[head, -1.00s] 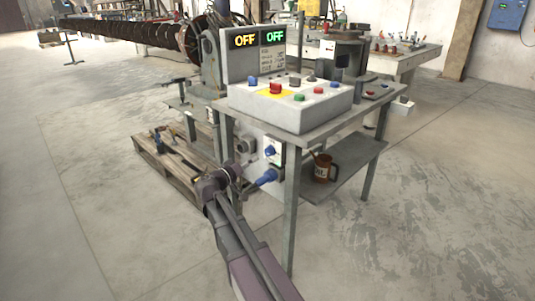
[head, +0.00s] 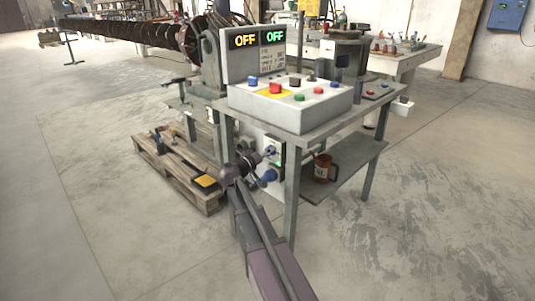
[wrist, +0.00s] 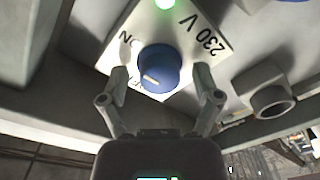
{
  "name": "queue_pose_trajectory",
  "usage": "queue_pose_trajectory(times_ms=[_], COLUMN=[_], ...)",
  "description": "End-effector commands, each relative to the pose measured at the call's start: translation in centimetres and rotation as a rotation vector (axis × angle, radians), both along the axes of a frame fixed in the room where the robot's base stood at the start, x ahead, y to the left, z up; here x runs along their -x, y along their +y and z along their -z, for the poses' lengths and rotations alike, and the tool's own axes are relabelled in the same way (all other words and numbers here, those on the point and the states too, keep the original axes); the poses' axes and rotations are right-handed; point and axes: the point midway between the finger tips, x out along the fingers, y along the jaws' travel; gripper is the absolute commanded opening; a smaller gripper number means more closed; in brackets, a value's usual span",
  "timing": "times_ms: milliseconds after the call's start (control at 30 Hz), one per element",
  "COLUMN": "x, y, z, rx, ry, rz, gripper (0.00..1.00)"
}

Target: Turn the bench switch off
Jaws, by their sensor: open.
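The bench switch is a round blue knob (wrist: 165,68) on a white plate (wrist: 208,42) marked "ON" and "230 V"; another marking at the left is partly hidden by a finger. A pale mark on the knob points to the lower left. A green light (wrist: 167,3) glows above it in the wrist view. My gripper (wrist: 161,76) is open, with one finger on each side of the knob; I cannot tell whether they touch it. In the head view my gripper (head: 267,152) is at the switch box under the bench top.
The bench (head: 290,210) carries a button console (head: 300,115) and a display (head: 257,42) reading "OFF" twice. A blue plug (head: 268,177) sits below the switch. A pallet (head: 185,180) lies left; floor in front is clear.

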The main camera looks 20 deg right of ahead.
Motion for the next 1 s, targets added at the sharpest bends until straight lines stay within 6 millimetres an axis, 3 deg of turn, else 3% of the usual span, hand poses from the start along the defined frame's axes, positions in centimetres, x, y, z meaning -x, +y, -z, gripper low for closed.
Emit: queue_pose_trajectory(times_ms=[100,133,300,400,1000], x=[0.02,0.02,0.05,0.04,-0.05], y=[0.0,0.0,-0.04,-0.06,-0.13], z=[0.0,0.0,0.01,0.0,-0.04], rx=[0.0,0.0,0.0,0.0,0.044], ry=[0.0,0.0,0.0,0.0,0.122], rz=[0.0,0.0,0.001,0.001,0.002], gripper=[0.82,0.76,0.25,0.01,0.01])
